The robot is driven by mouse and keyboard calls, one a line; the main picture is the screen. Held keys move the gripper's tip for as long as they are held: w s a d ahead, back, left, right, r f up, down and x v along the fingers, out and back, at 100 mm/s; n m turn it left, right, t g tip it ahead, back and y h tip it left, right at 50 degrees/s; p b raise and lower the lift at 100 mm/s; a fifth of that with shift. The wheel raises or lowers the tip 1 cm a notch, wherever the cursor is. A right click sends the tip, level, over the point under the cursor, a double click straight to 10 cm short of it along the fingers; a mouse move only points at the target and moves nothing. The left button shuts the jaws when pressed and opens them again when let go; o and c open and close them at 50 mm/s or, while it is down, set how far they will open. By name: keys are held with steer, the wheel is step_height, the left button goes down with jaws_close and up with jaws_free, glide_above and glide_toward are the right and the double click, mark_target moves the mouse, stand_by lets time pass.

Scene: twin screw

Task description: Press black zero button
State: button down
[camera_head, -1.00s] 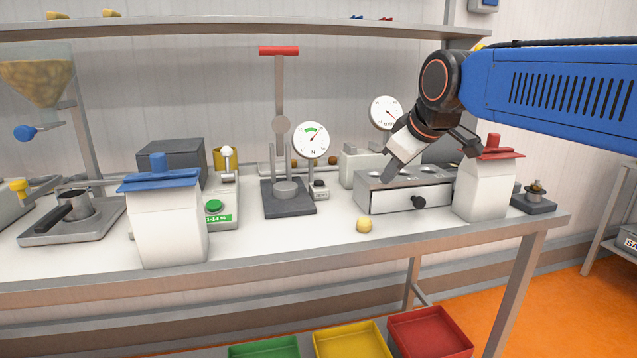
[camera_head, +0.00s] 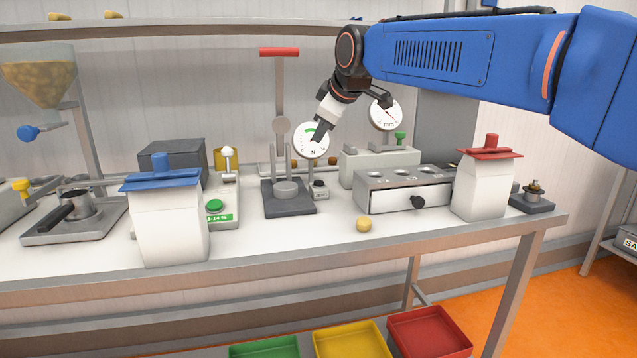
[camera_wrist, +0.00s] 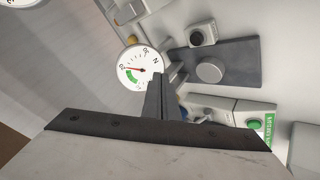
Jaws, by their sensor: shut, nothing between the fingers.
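A small grey box with a round dark button (camera_head: 319,185) stands just right of the dark base of the red-handled press (camera_head: 280,52). In the wrist view the button (camera_wrist: 197,38) shows near the top, beside the dark press base. My gripper (camera_head: 315,161) is shut and empty, tilted down in front of the lower part of the white dial gauge (camera_head: 306,135). Its tips are above the button box, apart from it. In the wrist view the shut fingers (camera_wrist: 174,75) lie between the gauge face and the press base.
A blue-lidded white container (camera_head: 168,225) and a green-button device (camera_head: 214,206) stand left. A drawer unit (camera_head: 385,197) and a red-lidded container (camera_head: 482,190) stand right. A small yellowish ball (camera_head: 363,224) lies on the front of the bench. A shelf (camera_head: 200,27) runs above.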

mark_target(321, 183)
steer(key=shift+f, duration=4.4)
steer(key=shift+f, duration=0.2)
steer(key=shift+f, duration=0.25)
steer(key=shift+f, duration=0.5)
steer(key=shift+r, duration=0.95)
steer(key=shift+r, duration=2.5)
